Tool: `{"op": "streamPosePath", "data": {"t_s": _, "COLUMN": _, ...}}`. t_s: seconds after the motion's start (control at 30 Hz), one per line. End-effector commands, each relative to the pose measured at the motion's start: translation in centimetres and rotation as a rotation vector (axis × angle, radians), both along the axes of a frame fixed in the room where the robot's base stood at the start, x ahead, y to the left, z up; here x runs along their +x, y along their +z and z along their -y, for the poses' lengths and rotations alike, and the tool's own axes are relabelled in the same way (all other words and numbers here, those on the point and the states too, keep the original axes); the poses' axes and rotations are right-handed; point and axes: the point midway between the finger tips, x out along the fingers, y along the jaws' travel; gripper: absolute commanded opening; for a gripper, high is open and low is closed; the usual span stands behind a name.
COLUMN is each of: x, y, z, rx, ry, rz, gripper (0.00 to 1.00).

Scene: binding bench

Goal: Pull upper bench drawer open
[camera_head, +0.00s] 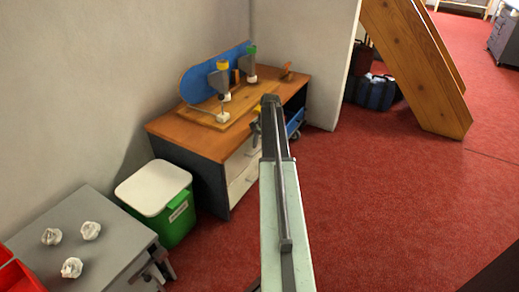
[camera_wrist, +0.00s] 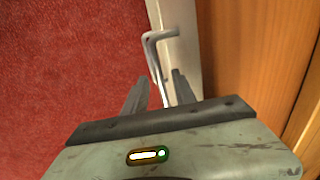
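The bench (camera_head: 165,128) has a wooden top and dark sides. Its pale upper drawer (camera_head: 243,157) sits above another pale drawer front, both partly hidden by my arm in the head view. In the wrist view, the pale drawer front (camera_wrist: 183,45) runs beside the wooden top (camera_wrist: 235,50). A bent metal handle (camera_wrist: 152,50) stands out from it. My gripper (camera_wrist: 161,75) is open, with one finger on each side of the handle. The handle's lower part lies between the fingers; contact cannot be told. In the head view the fingers are mostly hidden behind my arm.
A green bin (camera_head: 176,218) with a white lid stands left of the bench. A grey cabinet (camera_head: 108,234) with crumpled white balls is nearer. A clamp fixture with a blue board (camera_head: 200,80) is on the benchtop. Red carpet (camera_head: 390,200) is clear at right.

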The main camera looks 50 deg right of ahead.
Motion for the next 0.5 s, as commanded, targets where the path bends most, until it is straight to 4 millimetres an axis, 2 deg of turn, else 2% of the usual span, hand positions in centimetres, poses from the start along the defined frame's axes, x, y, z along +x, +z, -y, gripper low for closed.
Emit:
{"op": "streamPosePath", "data": {"t_s": 0.07, "x": 0.02, "y": 0.09, "z": -0.02, "rx": 0.0, "ry": 0.001, "rz": 0.0, "gripper": 0.3}}
{"op": "streamPosePath", "data": {"t_s": 0.17, "x": 0.03, "y": 0.09, "z": -0.04, "rx": 0.0, "ry": 0.001, "rz": 0.0, "gripper": 0.02}}
{"op": "streamPosePath", "data": {"t_s": 0.5, "x": 0.11, "y": 0.09, "z": -0.1, "rx": 0.0, "ry": 0.002, "rz": 0.001, "gripper": 0.0}}
